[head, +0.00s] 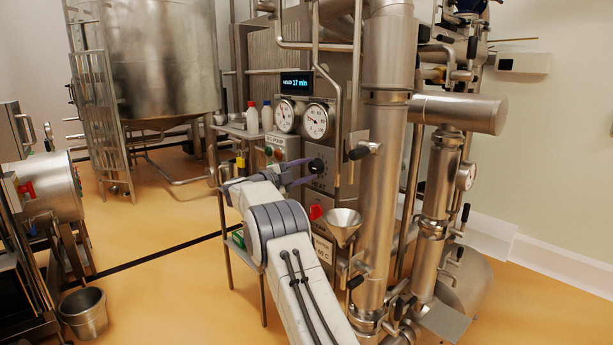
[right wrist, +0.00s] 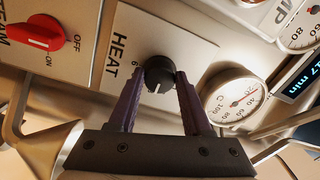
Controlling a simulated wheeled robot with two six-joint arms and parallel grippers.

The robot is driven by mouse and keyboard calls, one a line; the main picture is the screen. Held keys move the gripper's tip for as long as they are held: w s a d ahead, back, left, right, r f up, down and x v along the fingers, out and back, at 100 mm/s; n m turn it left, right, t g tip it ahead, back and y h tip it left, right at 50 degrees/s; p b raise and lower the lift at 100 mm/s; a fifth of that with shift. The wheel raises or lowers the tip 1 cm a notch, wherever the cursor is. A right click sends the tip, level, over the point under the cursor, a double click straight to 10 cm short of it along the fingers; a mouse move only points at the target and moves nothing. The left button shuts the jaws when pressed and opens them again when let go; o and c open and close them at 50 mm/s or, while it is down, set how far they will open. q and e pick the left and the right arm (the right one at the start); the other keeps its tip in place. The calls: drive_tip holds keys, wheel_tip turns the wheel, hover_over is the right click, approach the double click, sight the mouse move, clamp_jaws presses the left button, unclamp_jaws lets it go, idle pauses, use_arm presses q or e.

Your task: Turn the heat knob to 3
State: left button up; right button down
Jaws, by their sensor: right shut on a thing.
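The black heat knob (right wrist: 159,74) sits on a pale panel (right wrist: 120,45) marked HEAT in the right wrist view. A light mark on it points toward the bottom of that picture. A 6 is readable beside the knob; the other numbers are hidden or too small to read. My right gripper (right wrist: 160,82) is shut on the knob, one purple finger on each side. In the head view the knob (head: 316,165) shows small, with my right gripper (head: 306,171) at it. My left gripper is not in view.
A red steam knob (right wrist: 40,33) with OFF and ON marks is close by. A dial gauge (right wrist: 235,98) lies on the other side. In the head view a metal funnel (head: 343,222) and a thick vertical pipe (head: 382,190) stand right of the panel. A display (head: 296,83) reads 17 min.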

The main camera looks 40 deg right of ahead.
drive_tip(key=shift+m, duration=0.3)
drive_tip(key=shift+c, duration=1.7)
unclamp_jaws()
drive_tip(key=a+b, duration=0.1)
drive_tip(key=a, duration=0.9)
drive_tip(key=shift+s+a+f+b, duration=0.25)
drive_tip(key=shift+s+b, duration=0.1)
drive_tip(key=shift+s, duration=0.05)
